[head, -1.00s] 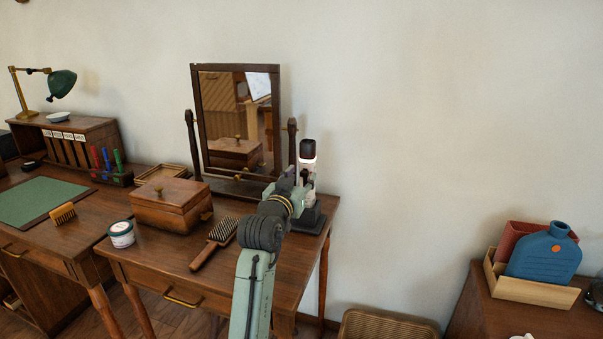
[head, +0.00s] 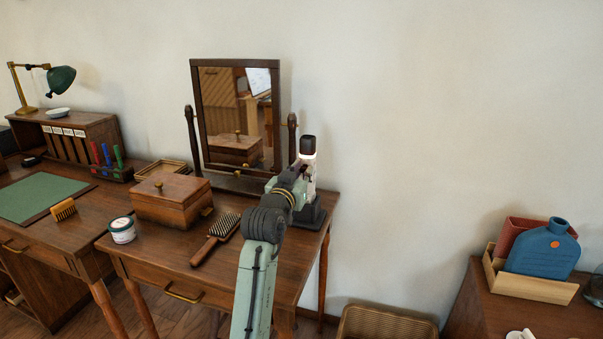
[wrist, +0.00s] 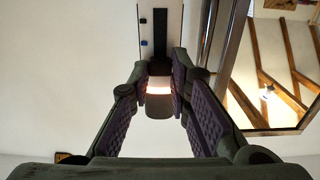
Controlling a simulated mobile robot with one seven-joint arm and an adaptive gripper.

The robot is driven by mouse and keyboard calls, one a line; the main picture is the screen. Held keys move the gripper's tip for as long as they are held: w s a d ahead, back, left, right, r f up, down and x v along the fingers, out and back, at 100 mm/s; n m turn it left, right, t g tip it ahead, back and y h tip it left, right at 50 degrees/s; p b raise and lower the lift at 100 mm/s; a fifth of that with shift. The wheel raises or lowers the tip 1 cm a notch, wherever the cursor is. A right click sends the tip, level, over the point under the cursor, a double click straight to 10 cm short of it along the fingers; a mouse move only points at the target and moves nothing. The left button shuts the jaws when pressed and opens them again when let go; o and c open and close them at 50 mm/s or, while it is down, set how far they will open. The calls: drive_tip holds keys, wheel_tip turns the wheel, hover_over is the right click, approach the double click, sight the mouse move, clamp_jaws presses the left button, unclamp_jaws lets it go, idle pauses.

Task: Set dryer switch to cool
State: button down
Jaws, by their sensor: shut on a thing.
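The hair dryer (head: 308,147) stands upright in a dark stand (head: 310,216) at the right end of the dressing table, its dark top above a pale glowing band. In the wrist view its grey end (wrist: 158,106) and glowing band lie between my fingers, with a dark strip and a bluish slider-like piece (wrist: 160,22) beyond. I cannot tell the switch's setting. My gripper (wrist: 163,74) is shut on the dryer, a finger on each side. In the head view my arm hides most of the gripper and the dryer's lower body.
A tilting mirror (head: 236,62) stands left of the dryer. A wooden box (head: 172,202), a hairbrush (head: 217,238) and a white jar (head: 122,230) are on the dressing table (head: 255,262). The wall behind the dryer is bare, and the space to its right is open.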

drive_tip(key=shift+f, duration=0.1)
idle(0.5)
drive_tip(key=shift+f+b, duration=0.75)
drive_tip(key=shift+f, duration=0.15)
drive_tip(key=c, duration=1.5)
unclamp_jaws()
drive_tip(key=v, duration=1.2)
